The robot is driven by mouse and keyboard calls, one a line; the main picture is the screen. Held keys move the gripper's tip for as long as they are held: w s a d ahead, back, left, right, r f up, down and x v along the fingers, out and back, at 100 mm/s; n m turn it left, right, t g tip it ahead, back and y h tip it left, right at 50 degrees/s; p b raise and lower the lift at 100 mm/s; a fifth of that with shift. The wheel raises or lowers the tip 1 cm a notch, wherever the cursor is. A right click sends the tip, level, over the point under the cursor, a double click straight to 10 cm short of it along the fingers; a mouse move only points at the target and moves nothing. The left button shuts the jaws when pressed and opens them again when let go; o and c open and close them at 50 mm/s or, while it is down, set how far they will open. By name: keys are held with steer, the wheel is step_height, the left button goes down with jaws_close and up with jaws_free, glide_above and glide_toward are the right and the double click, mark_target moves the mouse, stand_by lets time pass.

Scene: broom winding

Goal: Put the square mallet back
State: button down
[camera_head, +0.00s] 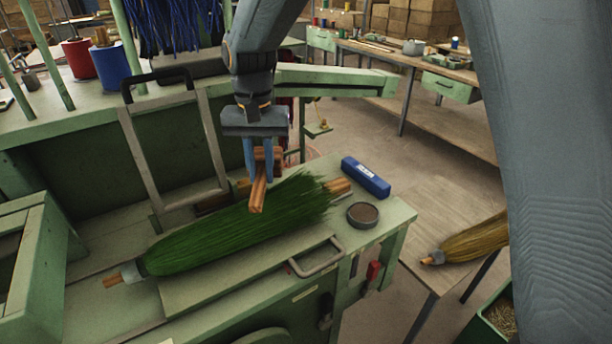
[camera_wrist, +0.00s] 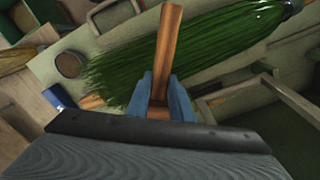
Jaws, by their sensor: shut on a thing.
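My gripper (camera_head: 260,172) hangs over the green bench with its blue fingers shut on the wooden square mallet (camera_head: 257,196). The mallet is reddish-brown, with a long piece pointing down and toward the camera and a shorter block (camera_head: 268,153) between the fingers. It is in front of the green broom (camera_head: 225,228); whether it touches the bristles I cannot tell. In the wrist view the mallet's long piece (camera_wrist: 169,40) sticks out beyond the fingers (camera_wrist: 160,98), with the green bristles (camera_wrist: 190,50) behind it.
A blue box (camera_head: 365,177) and a dark round tin (camera_head: 362,214) stand on the bench's right end. A metal frame with a black handle (camera_head: 155,78) rises at left. A side table (camera_head: 440,205) holds a yellow broom (camera_head: 473,240). Red and blue pots (camera_head: 110,65) stand on the back shelf.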

steer(key=shift+m, duration=0.6)
steer(key=w+d+f+b, duration=0.1)
steer(key=w, duration=0.3)
steer(key=w+d+f+b, duration=0.1)
steer(key=w+d+b, duration=0.1)
steer(key=w, duration=0.2)
steer(key=w+d+f+b, duration=0.1)
steer(key=w+d, duration=0.1)
steer(key=w, duration=0.2)
steer(key=shift+w+d+f+b, duration=0.1)
steer(key=shift+w+f+b, duration=0.1)
steer(key=shift+w+b, duration=0.2)
steer(key=w+d+f+m+b, duration=0.1)
steer(key=w+d+b, duration=0.2)
steer(key=w+d, duration=0.25)
steer(key=w+d+f+b, duration=0.2)
steer(key=w+d, duration=0.2)
steer(key=w, duration=0.2)
steer(key=f, duration=0.3)
steer(key=f+p, duration=0.1)
steer(key=f, duration=0.2)
steer(key=f+p, duration=0.1)
steer(key=f, duration=0.2)
steer(key=shift+d+f, duration=0.15)
steer(key=shift+d, duration=0.1)
steer(key=shift+f, duration=0.15)
steer(key=c, duration=1.6)
jaws_free()
steer(key=shift+o, duration=0.2)
